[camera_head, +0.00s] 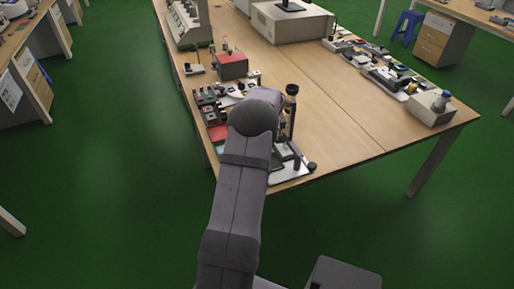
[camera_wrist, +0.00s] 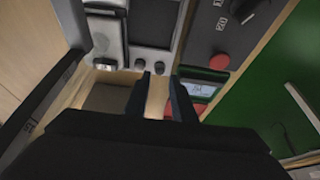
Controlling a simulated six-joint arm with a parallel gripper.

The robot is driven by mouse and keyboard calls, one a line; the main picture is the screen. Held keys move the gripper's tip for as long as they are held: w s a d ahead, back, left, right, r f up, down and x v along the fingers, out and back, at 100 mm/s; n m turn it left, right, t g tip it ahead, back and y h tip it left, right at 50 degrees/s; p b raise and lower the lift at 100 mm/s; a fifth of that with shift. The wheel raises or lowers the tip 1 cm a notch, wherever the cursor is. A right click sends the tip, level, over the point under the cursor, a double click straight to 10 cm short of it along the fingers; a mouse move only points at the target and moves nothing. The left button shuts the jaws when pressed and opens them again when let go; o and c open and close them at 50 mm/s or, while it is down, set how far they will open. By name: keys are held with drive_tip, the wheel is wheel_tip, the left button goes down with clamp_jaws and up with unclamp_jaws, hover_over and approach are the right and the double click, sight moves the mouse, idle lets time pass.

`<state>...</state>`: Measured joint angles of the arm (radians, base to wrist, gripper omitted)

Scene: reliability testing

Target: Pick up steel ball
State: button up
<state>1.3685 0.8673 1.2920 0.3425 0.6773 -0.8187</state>
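I cannot make out a steel ball in either view. In the wrist view my gripper (camera_wrist: 162,88) shows two dark fingers with a gap between their tips, and I see nothing held in the gap. The fingers point towards a light wooden tray (camera_wrist: 157,100) with a recess on the left; the gripper's dark body hides its near part. In the head view my own arm hides the gripper, over the near left part of the workbench (camera_head: 340,130).
A grey device with a small screen (camera_wrist: 153,28) stands past the fingertips. A dark panel with a red button (camera_wrist: 219,62) is at right. A red box (camera_head: 232,66) and a black-topped upright apparatus (camera_head: 291,90) stand on the bench. The bench's middle is clear.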

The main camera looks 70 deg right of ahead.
drive_tip(key=shift+p+x, duration=0.75)
drive_tip(key=shift+x, duration=1.55)
drive_tip(key=shift+s+a, duration=0.1)
drive_tip(key=shift+c, duration=0.7)
clamp_jaws()
